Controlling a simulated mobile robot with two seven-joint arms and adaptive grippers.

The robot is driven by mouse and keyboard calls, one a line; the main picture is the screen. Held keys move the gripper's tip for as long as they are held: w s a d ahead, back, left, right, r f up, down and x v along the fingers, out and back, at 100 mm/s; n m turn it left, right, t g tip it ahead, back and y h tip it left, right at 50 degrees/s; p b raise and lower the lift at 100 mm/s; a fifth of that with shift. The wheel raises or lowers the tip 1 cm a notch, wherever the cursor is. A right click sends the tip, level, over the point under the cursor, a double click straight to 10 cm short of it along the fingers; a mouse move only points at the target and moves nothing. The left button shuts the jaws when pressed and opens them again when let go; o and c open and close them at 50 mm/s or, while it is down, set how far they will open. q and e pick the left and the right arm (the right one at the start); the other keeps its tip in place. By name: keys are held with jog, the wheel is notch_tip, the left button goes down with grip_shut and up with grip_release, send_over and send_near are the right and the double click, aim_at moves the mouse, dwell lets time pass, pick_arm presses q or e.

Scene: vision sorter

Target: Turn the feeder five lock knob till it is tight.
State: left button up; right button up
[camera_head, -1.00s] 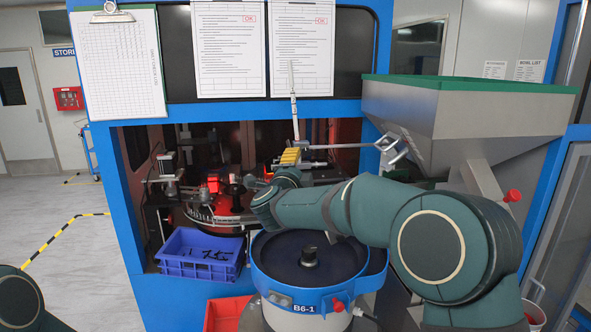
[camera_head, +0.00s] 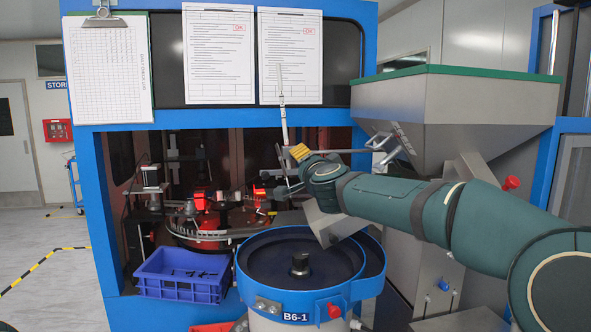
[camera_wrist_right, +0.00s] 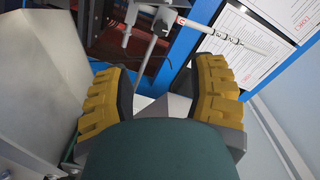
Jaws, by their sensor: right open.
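No knob in view carries a readable feeder five label, so I cannot tell which one is the lock knob. A red knob (camera_head: 334,310) sits low on the front of the blue bowl feeder marked B6-1 (camera_head: 262,301). My right gripper (camera_head: 299,152) is above and behind the bowl. In the right wrist view its yellow-padded fingers (camera_wrist_right: 160,95) are apart with nothing between them. My left gripper is out of view.
A dark knob (camera_head: 300,262) stands mid-bowl. The grey hopper (camera_head: 450,115) with a green rim is at right. A metal rod with a white shaft (camera_wrist_right: 215,32) is just beyond the right fingers. A blue crate (camera_head: 180,290) stands left of the bowl.

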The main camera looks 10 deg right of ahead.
jog(key=w+p, duration=0.6)
jog(key=w, duration=0.7)
jog(key=shift+w, duration=0.4)
grip_shut()
